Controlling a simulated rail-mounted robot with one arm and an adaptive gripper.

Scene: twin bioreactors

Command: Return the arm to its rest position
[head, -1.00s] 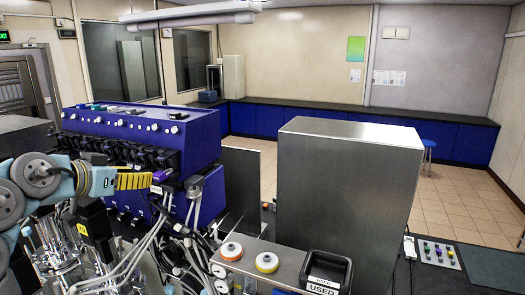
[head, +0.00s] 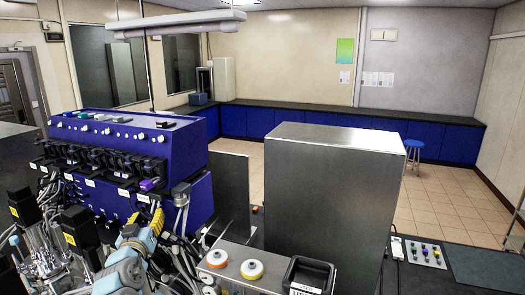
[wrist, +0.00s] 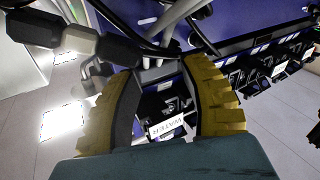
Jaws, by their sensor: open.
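My gripper (head: 156,222) shows in the head view at the lower left, in front of the blue bioreactor unit (head: 165,150). Its yellow fingers are partly hidden by my light-blue arm. In the wrist view the two yellow fingers of my gripper (wrist: 163,66) stand apart with nothing held between them. Behind the gap are dark parts and a white label (wrist: 167,125) that appears to read WATER. The blue unit's front with its row of black pump heads (wrist: 262,80) runs along the right of the wrist view.
Vessels with tubes and black motors (head: 80,228) crowd the lower left, close to my arm. Orange and yellow round caps (head: 217,258) and a black bin (head: 308,276) sit in front. A large grey metal box (head: 330,195) stands at the centre. Floor is open behind it.

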